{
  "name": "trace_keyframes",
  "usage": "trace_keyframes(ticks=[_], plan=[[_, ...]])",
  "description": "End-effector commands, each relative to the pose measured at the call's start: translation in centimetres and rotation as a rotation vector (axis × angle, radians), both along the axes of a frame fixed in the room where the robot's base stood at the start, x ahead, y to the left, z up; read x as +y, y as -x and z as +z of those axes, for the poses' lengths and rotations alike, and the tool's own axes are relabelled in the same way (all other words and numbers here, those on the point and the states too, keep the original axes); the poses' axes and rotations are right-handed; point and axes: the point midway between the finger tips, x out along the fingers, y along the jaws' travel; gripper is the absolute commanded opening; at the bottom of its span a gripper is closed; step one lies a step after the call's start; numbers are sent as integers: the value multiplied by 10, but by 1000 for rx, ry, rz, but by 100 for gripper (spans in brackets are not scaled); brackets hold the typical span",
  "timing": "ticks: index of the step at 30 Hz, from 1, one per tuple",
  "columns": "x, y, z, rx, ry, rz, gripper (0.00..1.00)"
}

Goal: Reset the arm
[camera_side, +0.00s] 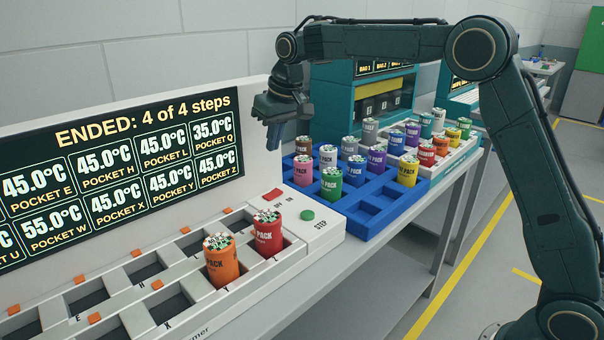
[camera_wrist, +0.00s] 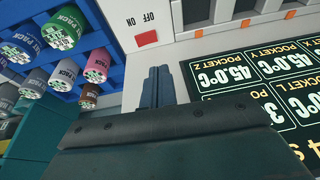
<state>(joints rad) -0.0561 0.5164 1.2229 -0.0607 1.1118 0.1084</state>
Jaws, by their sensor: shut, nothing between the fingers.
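My arm reaches in from the right in the side view, with its elbow high. My gripper (camera_side: 274,137) hangs in the air, fingers pointing down, above the area between the display panel and the blue tray. The fingers are together and hold nothing. In the wrist view, my gripper (camera_wrist: 159,75) also shows shut, with the white control panel behind it. The panel carries a red OFF/ON switch (camera_side: 272,194) and a green STEP button (camera_side: 307,214). The switch also shows in the wrist view (camera_wrist: 147,38).
The display (camera_side: 120,170) reads "ENDED: 4 of 4 steps". An orange pack (camera_side: 222,262) and a red pack (camera_side: 267,235) stand in the white pocket rack (camera_side: 150,305). The blue tray (camera_side: 372,228) holds several packs. A white rack of packs and teal cabinet (camera_side: 335,105) stand behind.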

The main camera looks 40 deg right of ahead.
Motion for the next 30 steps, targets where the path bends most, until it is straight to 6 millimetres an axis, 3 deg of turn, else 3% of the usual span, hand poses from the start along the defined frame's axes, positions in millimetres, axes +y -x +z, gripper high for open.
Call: trace_keyframes(ticks=[5, 11, 21, 30], plan=[[-2, 11, 9, -8, 1, -2, 0], [-7, 42, 29, -27, 2, -3, 0], [-17, 121, 60, -66, 8, -5, 0], [-26, 195, 69, -102, 13, -7, 0]])
